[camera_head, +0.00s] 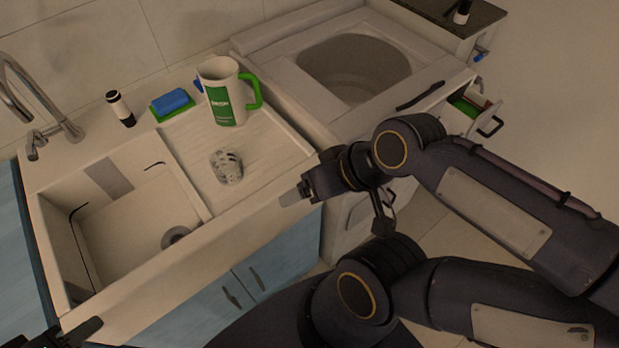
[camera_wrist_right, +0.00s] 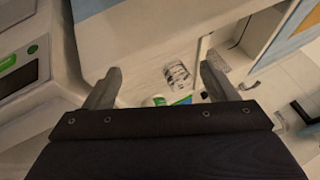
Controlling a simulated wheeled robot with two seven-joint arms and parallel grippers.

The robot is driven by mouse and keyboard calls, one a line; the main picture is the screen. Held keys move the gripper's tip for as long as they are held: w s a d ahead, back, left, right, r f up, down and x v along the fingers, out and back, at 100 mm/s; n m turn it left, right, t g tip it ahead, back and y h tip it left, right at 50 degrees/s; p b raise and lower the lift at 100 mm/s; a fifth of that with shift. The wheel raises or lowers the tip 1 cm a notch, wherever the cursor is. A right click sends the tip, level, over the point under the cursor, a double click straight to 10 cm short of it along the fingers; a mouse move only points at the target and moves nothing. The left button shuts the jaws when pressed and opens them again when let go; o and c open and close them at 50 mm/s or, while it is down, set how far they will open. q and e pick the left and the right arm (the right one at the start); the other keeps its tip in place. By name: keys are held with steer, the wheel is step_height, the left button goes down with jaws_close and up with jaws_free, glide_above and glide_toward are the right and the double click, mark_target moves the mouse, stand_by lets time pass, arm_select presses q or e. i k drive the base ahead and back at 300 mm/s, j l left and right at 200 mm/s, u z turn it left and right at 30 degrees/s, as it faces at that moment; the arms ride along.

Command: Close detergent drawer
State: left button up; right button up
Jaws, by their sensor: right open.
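The detergent drawer (camera_head: 480,122) is pulled out of the front of the white washing machine (camera_head: 318,95) at the right in the head view. Its green inside and dark handle show. My right gripper (camera_head: 296,194) is left of the drawer and apart from it, near the sink's front edge. In the right wrist view the right gripper (camera_wrist_right: 160,84) is open with nothing between its fingers. My left gripper (camera_head: 80,330) shows only partly at the bottom left, far from the drawer. Its second finger cannot be made out.
Blue cabinet doors (camera_head: 270,265) are below. The floor (camera_head: 560,100) right of the drawer is clear.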

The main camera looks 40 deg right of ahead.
mark_target(471, 113)
steer(key=z, duration=2.5)
steer(key=i+l, duration=0.15)
steer(key=i, duration=0.4)
steer(key=i+l, duration=0.15)
steer(key=i, duration=0.4)
steer(key=k+l+z, duration=0.05)
